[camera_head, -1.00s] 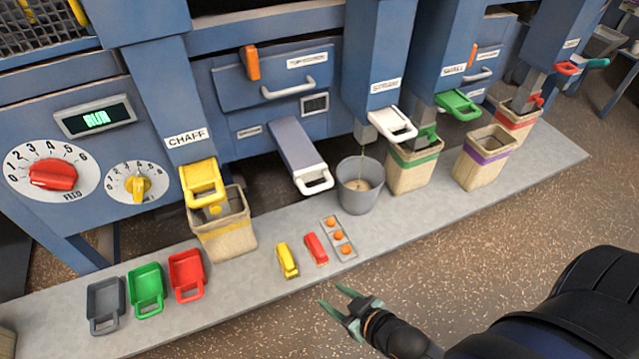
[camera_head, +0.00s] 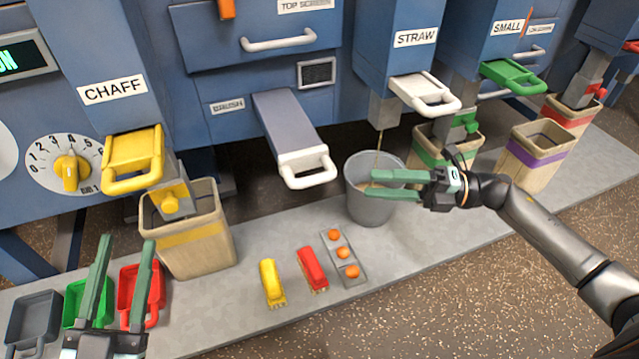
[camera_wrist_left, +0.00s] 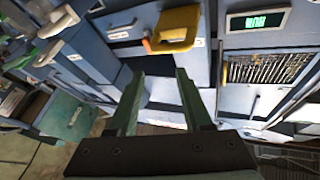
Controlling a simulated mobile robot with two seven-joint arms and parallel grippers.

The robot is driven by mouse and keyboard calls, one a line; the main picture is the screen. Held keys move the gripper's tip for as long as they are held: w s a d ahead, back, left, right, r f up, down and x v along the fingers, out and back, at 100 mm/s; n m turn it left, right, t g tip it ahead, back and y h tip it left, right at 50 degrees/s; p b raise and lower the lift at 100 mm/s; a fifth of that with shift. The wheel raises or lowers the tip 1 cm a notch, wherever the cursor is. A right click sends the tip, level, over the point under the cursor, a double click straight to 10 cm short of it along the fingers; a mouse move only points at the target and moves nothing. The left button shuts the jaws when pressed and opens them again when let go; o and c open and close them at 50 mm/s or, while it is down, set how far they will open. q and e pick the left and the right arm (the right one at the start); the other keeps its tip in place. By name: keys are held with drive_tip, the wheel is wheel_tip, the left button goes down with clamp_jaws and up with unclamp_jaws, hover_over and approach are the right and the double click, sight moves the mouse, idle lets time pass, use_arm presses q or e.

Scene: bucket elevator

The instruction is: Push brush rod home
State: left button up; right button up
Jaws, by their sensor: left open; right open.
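A grey flat bar with a white loop handle (camera_head: 290,130) sticks out of the machine between the chaff and straw spouts. My left gripper (camera_head: 126,243) is open and empty at the lower left, over the scoops and well away from the bar. Its open fingers also show in the left wrist view (camera_wrist_left: 160,74). My right gripper (camera_head: 369,184) is open, its fingers pointing left across the grey bucket (camera_head: 372,209), right of and below the white handle. Neither gripper touches the bar.
A yellow handle (camera_head: 133,158) and a chaff bin (camera_head: 200,252) stand left of the bar. The white straw handle (camera_head: 425,92) is to its right. A yellow brush (camera_head: 271,282), a red brush (camera_head: 311,268) and a tray (camera_head: 357,276) with orange balls lie on the ledge.

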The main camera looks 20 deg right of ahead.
sight(325, 181)
use_arm(q)
drive_tip(key=shift+s+r+m+h, duration=0.15)
drive_tip(key=shift+s+r+h, duration=0.1)
drive_tip(key=shift+r, duration=0.2)
drive_tip(key=shift+s+r+m+h, duration=0.15)
drive_tip(key=shift+r+h, duration=0.1)
drive_tip(key=shift+r, duration=0.2)
use_arm(e)
drive_tip(key=x, duration=1.2)
drive_tip(key=shift+a+r, duration=0.1)
drive_tip(key=shift+a, duration=0.05)
clamp_jaws()
